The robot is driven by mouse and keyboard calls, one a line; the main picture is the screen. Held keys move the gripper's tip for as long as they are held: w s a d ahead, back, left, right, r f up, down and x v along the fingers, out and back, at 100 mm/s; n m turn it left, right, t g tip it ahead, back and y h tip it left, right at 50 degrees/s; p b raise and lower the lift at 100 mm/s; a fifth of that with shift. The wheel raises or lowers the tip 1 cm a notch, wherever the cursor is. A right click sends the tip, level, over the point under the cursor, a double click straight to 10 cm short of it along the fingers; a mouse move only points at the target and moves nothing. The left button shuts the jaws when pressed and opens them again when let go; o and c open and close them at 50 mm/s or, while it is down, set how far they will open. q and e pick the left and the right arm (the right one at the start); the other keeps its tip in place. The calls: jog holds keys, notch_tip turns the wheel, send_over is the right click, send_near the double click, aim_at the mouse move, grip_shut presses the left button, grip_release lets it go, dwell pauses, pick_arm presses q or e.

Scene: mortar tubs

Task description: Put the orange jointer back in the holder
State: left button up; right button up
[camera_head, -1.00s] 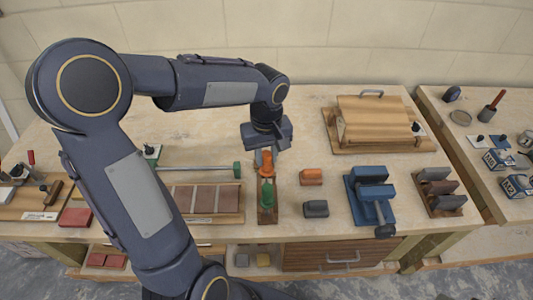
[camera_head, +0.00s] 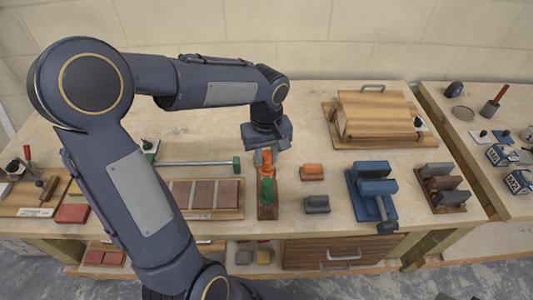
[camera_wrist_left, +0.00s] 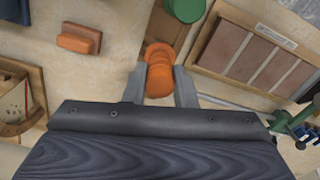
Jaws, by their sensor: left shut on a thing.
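The orange jointer (camera_head: 265,158) is between the fingers of my left gripper (camera_head: 268,150), which is shut on it. In the left wrist view the orange jointer (camera_wrist_left: 160,70) stands between the two fingertips (camera_wrist_left: 160,85). The holder (camera_head: 267,212) is a narrow wooden rack on the bench; it also shows in the left wrist view (camera_wrist_left: 164,28). A green jointer (camera_head: 267,190) is at the holder's near part. The orange jointer is at the holder's far end; I cannot tell if it is seated. My right gripper is not in view.
A tray of brown tiles (camera_head: 205,213) lies close left of the holder. An orange block (camera_head: 313,172) and a grey block (camera_head: 316,204) lie to its right, then a blue vise (camera_head: 373,190). Bare bench lies behind the gripper.

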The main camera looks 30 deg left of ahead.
pick_arm(q)
jog(key=shift+f, duration=0.1)
jog(key=shift+f+b, duration=0.75)
jog(key=o, duration=1.5)
jog(key=shift+o, duration=0.2)
jog(key=shift+r, duration=0.15)
jog(key=shift+r+p, duration=3.2)
jog(key=shift+r, duration=0.75)
